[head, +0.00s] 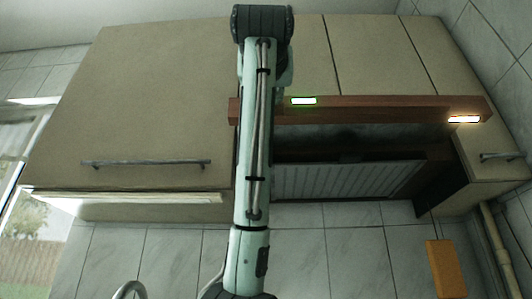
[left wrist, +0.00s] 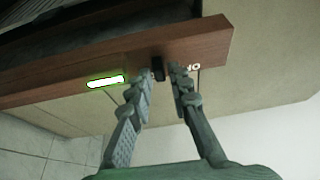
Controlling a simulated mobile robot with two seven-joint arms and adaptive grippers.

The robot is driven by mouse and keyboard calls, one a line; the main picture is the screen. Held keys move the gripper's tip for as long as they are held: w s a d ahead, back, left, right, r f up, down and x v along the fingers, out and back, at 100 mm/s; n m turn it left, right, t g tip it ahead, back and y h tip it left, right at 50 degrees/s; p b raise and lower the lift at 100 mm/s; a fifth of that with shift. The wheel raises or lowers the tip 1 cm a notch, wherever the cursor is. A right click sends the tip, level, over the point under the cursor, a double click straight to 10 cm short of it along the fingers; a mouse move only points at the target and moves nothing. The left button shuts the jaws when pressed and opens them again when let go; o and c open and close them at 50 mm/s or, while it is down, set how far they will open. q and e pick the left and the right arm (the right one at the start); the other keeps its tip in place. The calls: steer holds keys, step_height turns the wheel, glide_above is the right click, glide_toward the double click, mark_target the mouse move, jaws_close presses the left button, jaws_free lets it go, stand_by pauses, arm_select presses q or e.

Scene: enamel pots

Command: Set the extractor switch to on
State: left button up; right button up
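The extractor switch (left wrist: 158,68) is a small black lever on the wooden beam (left wrist: 195,42) of the hood, seen in the left wrist view. White letters (left wrist: 192,67), partly covered by a finger, stand beside it. My left gripper (left wrist: 161,76) is open, with one fingertip on each side of the switch. I cannot tell whether either finger touches it. In the head view the beam (head: 370,109) runs below the cupboards; my arm crosses its left end and hides the switch and gripper. My right gripper is in neither view.
A bright panel with a green rim (head: 303,101) and a warm-lit panel (head: 464,119) are on the beam. Closed cupboards (head: 150,100) surround the hood. A slatted grille (head: 345,180) lies under it. An orange block (head: 445,268) is at the lower right.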

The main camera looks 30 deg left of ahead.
arm_select(q)
steer(key=shift+o, duration=0.7)
steer(key=v, duration=1.2)
